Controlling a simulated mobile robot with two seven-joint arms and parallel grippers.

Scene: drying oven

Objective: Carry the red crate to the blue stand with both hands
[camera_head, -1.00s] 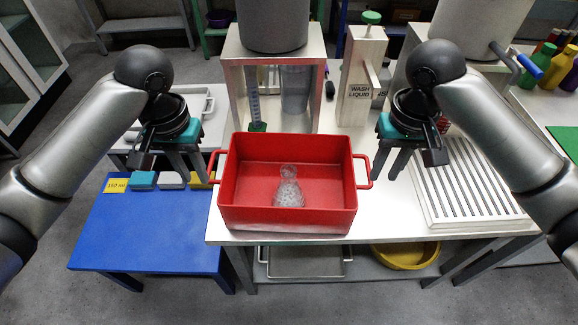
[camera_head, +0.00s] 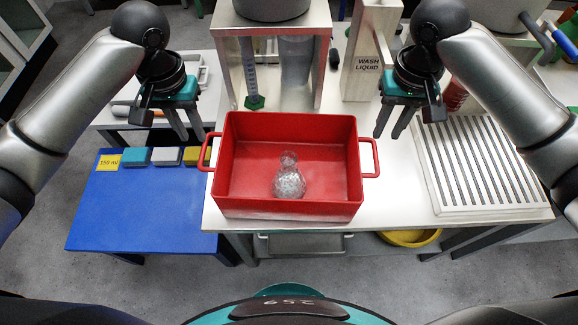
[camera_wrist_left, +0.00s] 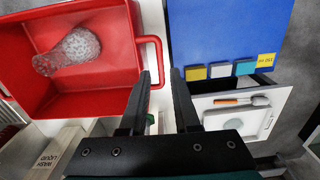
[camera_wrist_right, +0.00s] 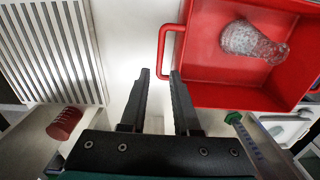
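The red crate (camera_head: 240,170) stands on the white table, with a handle on its left and right sides. A clear glass flask (camera_head: 289,180) is inside it. The blue stand (camera_head: 135,215) is lower, to the left of the table. My right gripper (camera_head: 387,135) is open and empty beside the right handle (camera_head: 376,158). In the right wrist view this handle (camera_wrist_right: 162,50) is just ahead of the fingers.
A slatted drying rack (camera_head: 480,165) lies to the right. A metal frame (camera_head: 228,60) and a wash liquid dispenser (camera_head: 370,65) stand behind the crate. Colored blocks (camera_head: 165,156) line the stand's back edge. The stand's front is clear.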

